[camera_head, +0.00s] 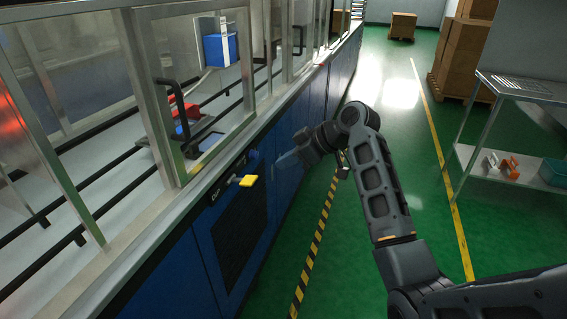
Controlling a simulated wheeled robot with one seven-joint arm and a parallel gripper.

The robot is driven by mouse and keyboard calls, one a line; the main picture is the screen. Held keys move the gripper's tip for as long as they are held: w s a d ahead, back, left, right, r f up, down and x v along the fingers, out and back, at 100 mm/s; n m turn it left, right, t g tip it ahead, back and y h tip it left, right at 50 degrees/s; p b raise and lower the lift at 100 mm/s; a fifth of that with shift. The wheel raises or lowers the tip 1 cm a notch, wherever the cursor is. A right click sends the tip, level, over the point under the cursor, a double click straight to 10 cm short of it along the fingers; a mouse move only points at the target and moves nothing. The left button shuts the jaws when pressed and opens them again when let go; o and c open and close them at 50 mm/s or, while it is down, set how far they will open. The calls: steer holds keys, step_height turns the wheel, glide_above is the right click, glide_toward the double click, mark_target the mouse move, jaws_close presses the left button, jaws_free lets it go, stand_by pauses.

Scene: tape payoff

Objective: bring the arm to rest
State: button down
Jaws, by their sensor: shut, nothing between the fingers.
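My arm reaches up from the lower right over the green floor and bends at its elbow near the middle of the view. My gripper (284,163) is at the arm's left end, close to the blue front of the machine (240,240). It is small and dark against the blue panel, shut, with nothing visible in it. I cannot tell whether it touches the panel.
The machine's glazed frame with black door handles (179,110) fills the left. A metal shelf rack (510,165) with small items stands at right. Cardboard boxes (467,45) are stacked behind it. The green floor between is clear, with striped and yellow lines.

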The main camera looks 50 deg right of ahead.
stand_by(0.4)
steer(key=s+a+f+m+t+h, duration=0.1)
steer(key=s+a+f+m+h, duration=0.2)
steer(key=a+f, duration=0.8)
steer(key=s+a+f+m, duration=0.2)
steer(key=s+a+f, duration=0.2)
steer(key=s+a, duration=0.6)
steer(key=s+a+r+t+h, duration=0.1)
steer(key=s+a+r, duration=0.1)
steer(key=s, duration=0.6)
steer(key=s+a+r+t+h, duration=0.1)
steer(key=s+a+r, duration=0.1)
steer(key=s, duration=0.5)
steer(key=s+a+r+n+t+y, duration=0.1)
steer(key=s+r+t, duration=0.1)
steer(key=s+r, duration=0.9)
steer(key=shift+a+r+t+y, duration=0.2)
steer(key=shift+a+t+y, duration=0.1)
steer(key=shift+a+t, duration=0.1)
steer(key=c, duration=1.8)
jaws_free()
steer(key=shift+c, duration=0.2)
